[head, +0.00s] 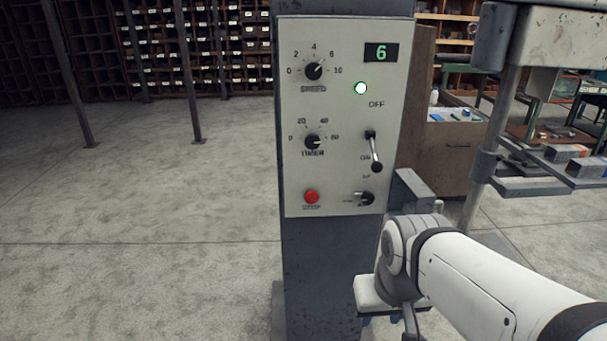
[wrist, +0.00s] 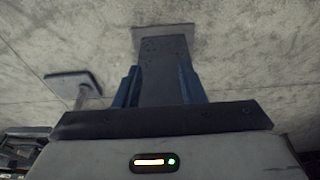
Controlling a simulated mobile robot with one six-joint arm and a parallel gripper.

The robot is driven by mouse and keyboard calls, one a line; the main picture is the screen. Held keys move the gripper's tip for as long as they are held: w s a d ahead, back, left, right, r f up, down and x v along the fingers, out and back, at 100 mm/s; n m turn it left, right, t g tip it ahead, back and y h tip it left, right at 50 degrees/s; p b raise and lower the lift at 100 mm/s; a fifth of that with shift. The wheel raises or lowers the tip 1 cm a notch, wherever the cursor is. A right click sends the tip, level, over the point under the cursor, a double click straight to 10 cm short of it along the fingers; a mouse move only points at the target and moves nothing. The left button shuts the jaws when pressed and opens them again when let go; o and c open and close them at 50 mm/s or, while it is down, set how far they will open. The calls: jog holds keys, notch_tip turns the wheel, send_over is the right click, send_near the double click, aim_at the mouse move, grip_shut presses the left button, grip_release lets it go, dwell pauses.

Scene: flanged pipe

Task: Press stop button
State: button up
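The red round button (head: 311,196) sits at the lower left of the light grey control panel (head: 340,187), with a small blurred label under it. Nothing covers it in the head view. My gripper (head: 382,320) is at the lower right of the panel, below and to the right of the red button and apart from it. It points downward, and its lower end is partly cut off by the frame. In the wrist view, blue finger parts (wrist: 190,84) show either side of a dark upright shape. The button is not seen in the wrist view.
A machine column (head: 490,130) stands right. The floor left is clear.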

jog(key=shift+c, duration=0.4)
grip_shut()
dwell(1.3)
